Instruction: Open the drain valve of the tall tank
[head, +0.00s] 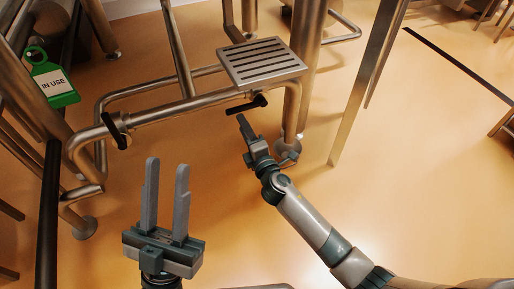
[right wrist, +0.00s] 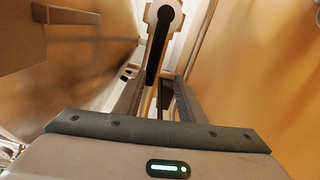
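Two black lever handles sit on the steel pipe in the head view. One handle (head: 247,104) is on the right, below a slotted step, and lies roughly along the pipe. The other handle (head: 114,131) is on the left and lies across the pipe. The frames do not show which one belongs to the tall tank. My right gripper (head: 242,120) is just below the right handle. In the right wrist view, that black handle (right wrist: 157,50) stands ahead of and partly between the open fingers, with no clear contact. My left gripper (head: 167,165) is open and empty at lower left.
A green "IN USE" tag (head: 52,81) hangs at the upper left. A slotted metal step (head: 261,62) is just above the right handle. Steel legs and a slanted post (head: 366,85) stand around the pipework. The orange floor (head: 430,160) is clear at right.

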